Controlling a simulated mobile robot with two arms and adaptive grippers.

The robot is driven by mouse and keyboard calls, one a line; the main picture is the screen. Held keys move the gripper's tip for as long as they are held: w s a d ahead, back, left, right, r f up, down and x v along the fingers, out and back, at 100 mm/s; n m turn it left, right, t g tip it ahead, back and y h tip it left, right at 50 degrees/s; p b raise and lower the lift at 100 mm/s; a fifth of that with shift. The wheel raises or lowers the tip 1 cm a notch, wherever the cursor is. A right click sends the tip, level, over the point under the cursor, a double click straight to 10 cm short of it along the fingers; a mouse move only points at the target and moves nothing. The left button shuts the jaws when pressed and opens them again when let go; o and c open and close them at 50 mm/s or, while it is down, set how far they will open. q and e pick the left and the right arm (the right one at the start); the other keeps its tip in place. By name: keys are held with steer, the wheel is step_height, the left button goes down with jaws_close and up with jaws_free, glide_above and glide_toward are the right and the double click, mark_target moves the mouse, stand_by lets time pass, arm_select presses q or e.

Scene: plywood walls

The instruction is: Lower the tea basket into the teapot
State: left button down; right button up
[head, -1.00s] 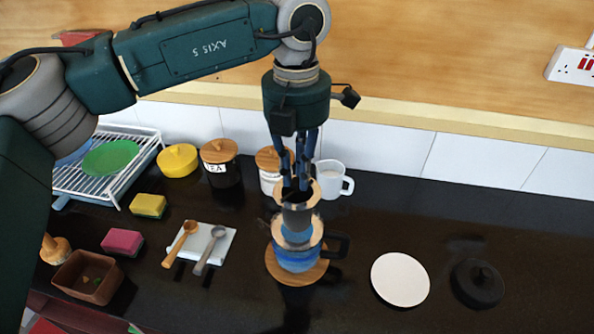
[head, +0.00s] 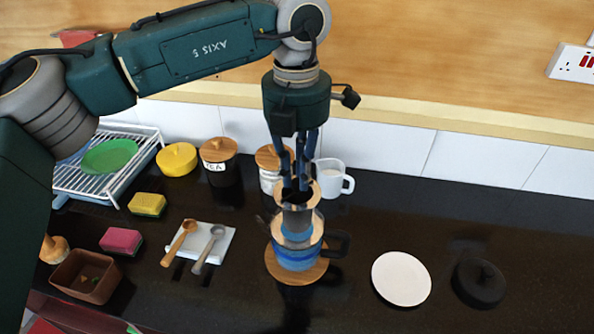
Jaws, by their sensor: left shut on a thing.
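The teapot (head: 296,257) is blue with a dark handle at its right and stands on a round wooden board (head: 297,276). The tea basket (head: 297,221) is a grey mesh cylinder with a pale, wide rim. It is upright over the teapot's mouth, and its lower end appears to be inside the opening. My left gripper (head: 298,187) points straight down and is shut on the tea basket at its rim. The fingers partly hide the rim. My right gripper is not in view.
A white plate (head: 401,279) and a black lid (head: 479,284) lie to the right. A white mug (head: 333,177) and jars stand behind the teapot. Spoons lie on a white tile (head: 208,244) to the left. The counter at the far right is clear.

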arm_select(q)
steer(key=b, duration=0.4)
glide_above(297, 201)
steer(key=s, duration=0.3)
steer(key=shift+w+f, duration=0.2)
steer(key=shift+f, duration=2.15)
steer(key=shift+f+b, duration=1.25)
steer(key=shift+f, duration=0.5)
steer(key=shift+f+b, duration=0.9)
steer(key=shift+f, duration=0.05)
